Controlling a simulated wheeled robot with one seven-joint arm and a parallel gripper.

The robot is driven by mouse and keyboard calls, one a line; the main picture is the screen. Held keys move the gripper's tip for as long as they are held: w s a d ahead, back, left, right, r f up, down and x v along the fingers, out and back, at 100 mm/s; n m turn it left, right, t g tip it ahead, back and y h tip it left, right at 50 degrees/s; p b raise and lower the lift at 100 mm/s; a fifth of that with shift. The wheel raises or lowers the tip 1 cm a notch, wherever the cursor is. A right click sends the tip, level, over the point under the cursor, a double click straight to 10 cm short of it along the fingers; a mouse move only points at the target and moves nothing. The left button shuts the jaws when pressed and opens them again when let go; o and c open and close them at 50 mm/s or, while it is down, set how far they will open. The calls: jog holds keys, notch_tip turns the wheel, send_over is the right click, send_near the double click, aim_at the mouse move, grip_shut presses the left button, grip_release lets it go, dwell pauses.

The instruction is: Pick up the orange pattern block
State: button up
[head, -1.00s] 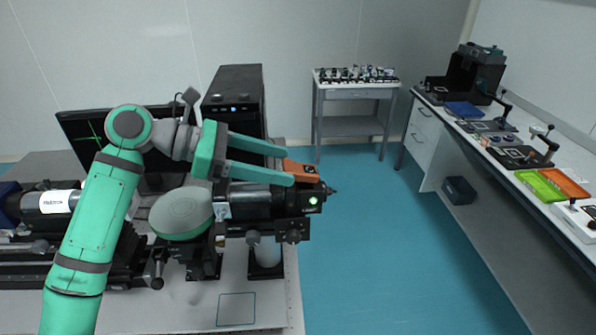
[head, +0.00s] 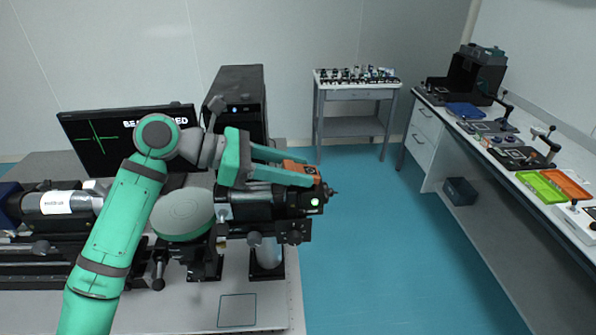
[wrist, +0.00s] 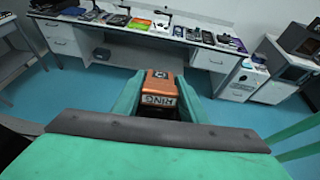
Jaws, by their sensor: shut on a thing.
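The orange pattern block (head: 301,170) is between the fingertips of my gripper (head: 296,173), at the right end of the black optical instrument (head: 262,203). In the wrist view the orange pattern block (wrist: 160,90) shows a label reading "RING" and sits between the two green fingers of my gripper (wrist: 160,98). My gripper is shut on it. The fingers hide the block's sides. I cannot tell whether the block touches the black instrument just below it.
A monitor (head: 95,150) and a black computer tower (head: 238,85) stand behind my arm. A small cart (head: 352,118) stands at the back. A long bench (head: 470,140) at the right holds a green tray (head: 538,186) and an orange tray (head: 566,183).

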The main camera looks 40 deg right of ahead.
jog(key=shift+r, duration=0.1)
jog(key=shift+d+r, duration=0.1)
jog(key=shift+r, duration=0.5)
jog(key=s+a+r, duration=0.9)
jog(key=s+r, duration=0.1)
jog(key=r, duration=0.1)
jog(key=shift+s+r, duration=0.35)
